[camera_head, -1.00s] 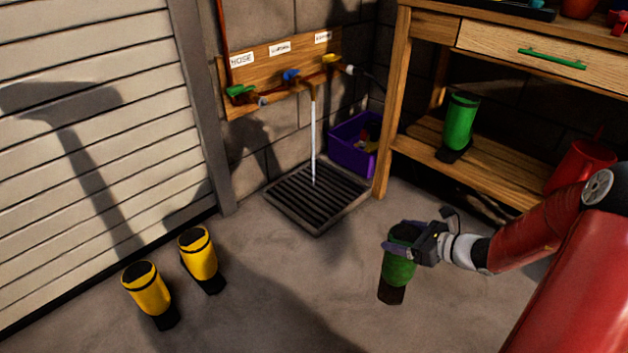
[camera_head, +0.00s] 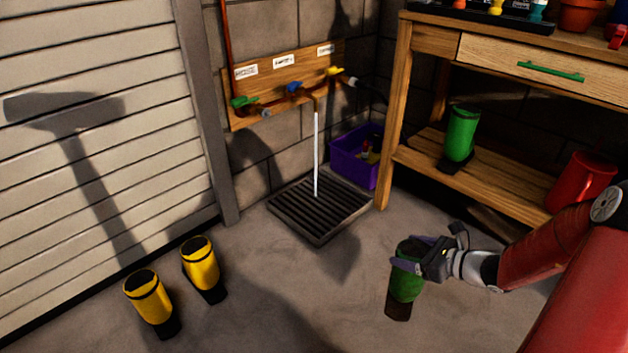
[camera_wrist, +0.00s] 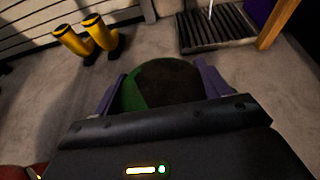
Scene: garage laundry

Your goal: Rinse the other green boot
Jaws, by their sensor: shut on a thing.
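My gripper (camera_head: 420,256) is shut on a green boot (camera_head: 405,285) and holds it upright, right of and nearer than the drain. The boot's lower part looks dark brown. In the wrist view the same boot (camera_wrist: 133,95) sits between the purple fingers, its dark opening toward the camera. Another green boot (camera_head: 461,134) stands on the bench's lower shelf. A stream of water (camera_head: 316,155) runs from the middle tap, with the blue handle (camera_head: 294,88), onto the floor drain grate (camera_head: 318,208). I cannot tell whether the held boot touches the floor.
Two yellow boots (camera_head: 203,268) stand on the floor at left. A purple crate (camera_head: 349,160) sits behind the drain. The wooden bench (camera_head: 395,110) has its leg beside the grate, and a red can (camera_head: 580,181) is on its shelf. Floor between boot and drain is clear.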

